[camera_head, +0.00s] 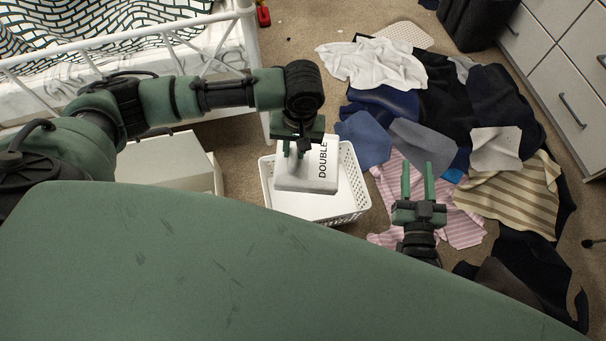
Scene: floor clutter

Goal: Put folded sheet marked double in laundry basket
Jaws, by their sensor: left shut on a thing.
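The folded sheet (323,179) is a white block with the word DOUBLE in black along its right side. My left gripper (296,148) is shut on it from above. The sheet is over the white laundry basket (353,172), which has perforated walls. The basket's flat white inside shows below and right of the sheet. I cannot tell whether the sheet touches the basket's bottom. My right gripper (417,182) points away from me over the clothes, right of the basket. Its two fingers are apart, with nothing between them.
A heap of clothes (430,90) covers the floor at the right, with a striped cloth (510,195) and a white cloth (371,64). A white box (168,163) stands left of the basket. A white-framed bed (120,45) is upper left and drawers (558,75) upper right.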

